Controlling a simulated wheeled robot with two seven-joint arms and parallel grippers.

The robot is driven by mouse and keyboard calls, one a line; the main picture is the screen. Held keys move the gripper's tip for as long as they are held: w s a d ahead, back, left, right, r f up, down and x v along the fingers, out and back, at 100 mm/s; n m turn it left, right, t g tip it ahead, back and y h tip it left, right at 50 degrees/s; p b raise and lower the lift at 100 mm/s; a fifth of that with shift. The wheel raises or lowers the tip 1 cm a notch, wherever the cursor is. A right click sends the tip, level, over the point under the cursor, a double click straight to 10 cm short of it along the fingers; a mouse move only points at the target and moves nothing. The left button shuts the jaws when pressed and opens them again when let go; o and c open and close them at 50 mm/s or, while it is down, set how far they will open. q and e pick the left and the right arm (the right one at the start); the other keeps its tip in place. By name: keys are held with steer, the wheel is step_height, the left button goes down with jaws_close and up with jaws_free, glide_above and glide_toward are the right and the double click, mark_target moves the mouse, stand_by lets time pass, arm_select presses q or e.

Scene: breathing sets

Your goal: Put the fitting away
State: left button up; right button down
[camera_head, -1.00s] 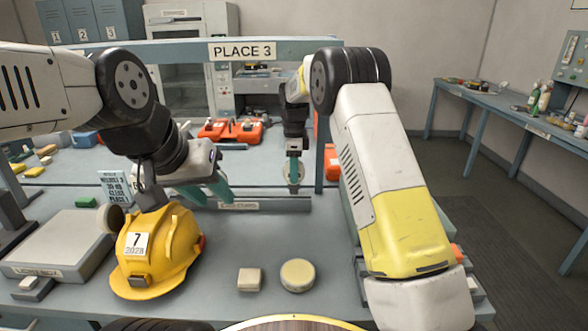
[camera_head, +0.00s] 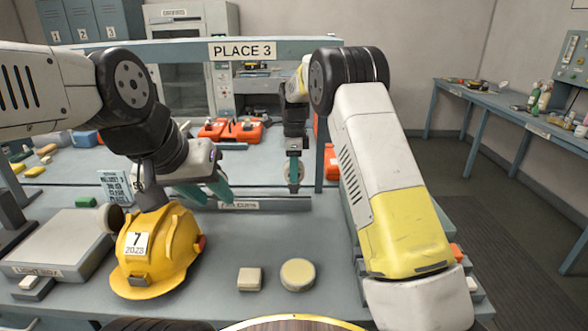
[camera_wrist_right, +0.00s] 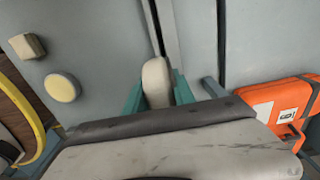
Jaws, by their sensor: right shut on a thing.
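My right gripper (camera_head: 294,172) is shut on a pale, rounded piece (camera_wrist_right: 156,84), seen between its teal fingers in the right wrist view. It hangs over the bench near the labelled rail (camera_head: 262,204); in the head view the held piece is small and partly covered by the fingers. I cannot tell for certain that it is the fitting. My left gripper (camera_head: 204,190) has its teal fingers apart and looks empty, above and behind the yellow helmet (camera_head: 170,262). A square cream block (camera_head: 250,279) and a round cream disc (camera_head: 297,275) lie on the near bench.
A grey light box (camera_head: 62,240) stands at the left. Orange cases (camera_head: 228,130) sit at the back; one case (camera_wrist_right: 275,105) is near the right gripper. The PLACE 3 beam (camera_head: 170,50) crosses above the bench.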

mark_target(294, 189)
steer(key=shift+f, duration=1.85)
steer(key=c, duration=1)
jaws_free()
steer(key=shift+o, duration=0.2)
step_height(294, 189, up, 8)
steer(key=shift+f, duration=0.15)
